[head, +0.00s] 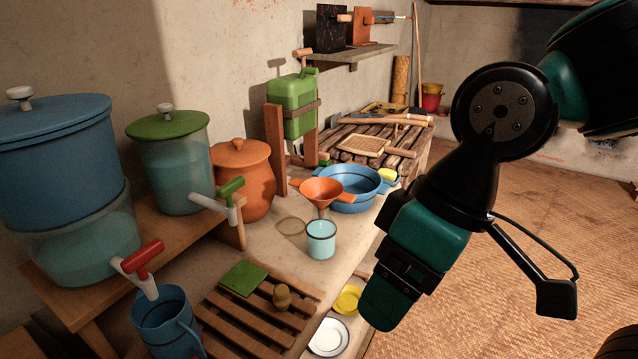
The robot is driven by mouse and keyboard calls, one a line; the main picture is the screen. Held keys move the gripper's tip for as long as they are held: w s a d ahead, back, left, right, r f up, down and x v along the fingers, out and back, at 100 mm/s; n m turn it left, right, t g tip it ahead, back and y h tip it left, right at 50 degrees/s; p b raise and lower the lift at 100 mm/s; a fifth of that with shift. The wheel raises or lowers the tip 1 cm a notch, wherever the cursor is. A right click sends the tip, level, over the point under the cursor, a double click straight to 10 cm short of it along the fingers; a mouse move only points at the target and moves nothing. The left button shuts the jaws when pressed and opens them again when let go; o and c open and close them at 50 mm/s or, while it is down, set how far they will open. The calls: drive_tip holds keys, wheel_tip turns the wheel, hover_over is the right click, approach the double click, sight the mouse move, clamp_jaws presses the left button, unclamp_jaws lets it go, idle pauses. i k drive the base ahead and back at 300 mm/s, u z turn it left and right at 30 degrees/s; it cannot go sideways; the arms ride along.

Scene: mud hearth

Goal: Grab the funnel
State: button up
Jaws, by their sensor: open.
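The orange funnel (322,188) has a wide bowl with side tabs and a narrow spout pointing down. It is upright on the counter's back half, directly above a light blue cup (321,241). I cannot tell whether the spout tip enters the cup or stands just behind its rim. My gripper (388,298), at the end of the teal and black arm, is to the right of and nearer than the funnel, apart from it. It is open and holds nothing that I can see; its fingertips are hard to make out.
A blue basin (350,190) stands close behind the funnel. An orange clay pot (242,180) and a water dispenser (170,165) are to the left. A slatted rack (236,327), white plate (329,337) and yellow dish (347,300) lie nearer. The woven floor (510,240) at right is clear.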

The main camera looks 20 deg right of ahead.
sight(321, 191)
drive_tip(key=z, duration=1.25)
drive_tip(key=i, duration=0.7)
drive_tip(key=u, duration=2.95)
